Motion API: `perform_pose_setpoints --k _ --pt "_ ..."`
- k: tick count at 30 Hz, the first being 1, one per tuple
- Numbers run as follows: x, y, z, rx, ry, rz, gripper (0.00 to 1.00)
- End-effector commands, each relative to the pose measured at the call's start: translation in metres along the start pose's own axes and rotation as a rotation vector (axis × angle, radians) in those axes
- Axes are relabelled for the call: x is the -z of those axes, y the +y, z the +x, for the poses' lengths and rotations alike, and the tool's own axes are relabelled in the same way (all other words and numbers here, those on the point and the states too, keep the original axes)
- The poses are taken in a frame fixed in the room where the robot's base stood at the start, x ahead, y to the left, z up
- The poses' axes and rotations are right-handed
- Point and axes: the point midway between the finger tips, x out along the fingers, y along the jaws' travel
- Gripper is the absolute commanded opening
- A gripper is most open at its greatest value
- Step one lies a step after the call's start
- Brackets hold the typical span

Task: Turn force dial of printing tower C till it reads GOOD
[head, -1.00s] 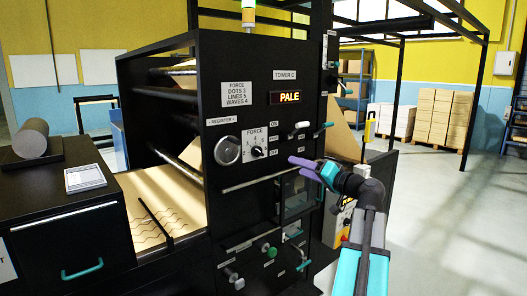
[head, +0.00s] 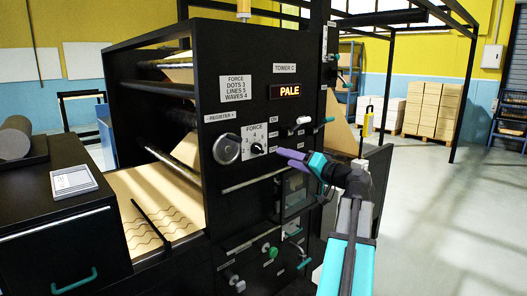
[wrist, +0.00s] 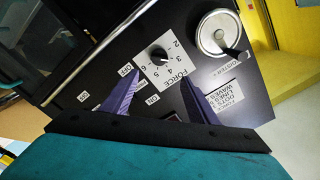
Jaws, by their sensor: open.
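The force dial (head: 257,149) is a black knob on a white plate marked FORCE with numbers around it, on the black front panel of tower C (head: 284,68). In the wrist view the dial (wrist: 159,54) shows upside down, between and beyond the two purple fingers. The display (head: 290,91) reads PALE. A label (head: 236,88) lists force: dots 3, lines 5, waves 4. The printed web (head: 160,218) carries wavy lines. My gripper (head: 292,159) is open and empty, just right of the dial in the head view, apart from it.
The round register handwheel (head: 227,149) sits close left of the dial. Switches and small handles (head: 301,121) are on the right of the panel. A horizontal bar (head: 255,180) runs below the dial.

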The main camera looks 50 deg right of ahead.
Motion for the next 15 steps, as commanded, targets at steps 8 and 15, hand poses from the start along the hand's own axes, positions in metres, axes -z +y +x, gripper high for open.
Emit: perform_pose_setpoints --k 8,15 --pt "0.004 0.001 0.018 -0.003 0.002 0.001 0.54" --pt "0.005 0.002 0.050 -0.004 0.003 0.001 0.54"
